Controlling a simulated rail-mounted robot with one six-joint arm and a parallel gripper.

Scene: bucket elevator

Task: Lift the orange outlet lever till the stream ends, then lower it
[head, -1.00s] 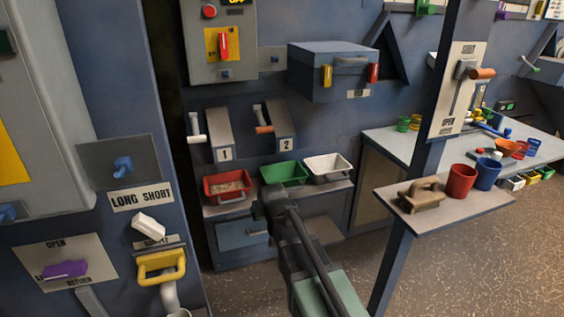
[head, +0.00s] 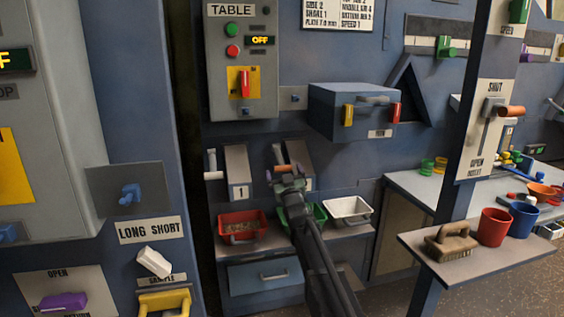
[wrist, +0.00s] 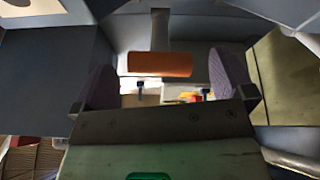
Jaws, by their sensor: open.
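An orange lever handle (head: 290,168) sits at the number 2 spout on the back wall, partly hidden by my gripper (head: 287,181) in the head view. In the wrist view an orange cylindrical handle (wrist: 160,64) on a grey stem shows between my gripper's two spread fingers (wrist: 168,84). The fingers are open and not visibly closed on it. Another orange lever (head: 510,110) sticks out of a SHUT/OPEN plate on the right post. A green tray (head: 319,215) stands below spout 2, partly hidden by my arm. I see no stream.
A red tray (head: 241,239) with grainy contents and a white tray (head: 350,222) flank the green one. A white lever (head: 212,163) is at spout 1. A blue box (head: 350,124) juts out at upper right. A shelf (head: 482,260) holds a brush and cups.

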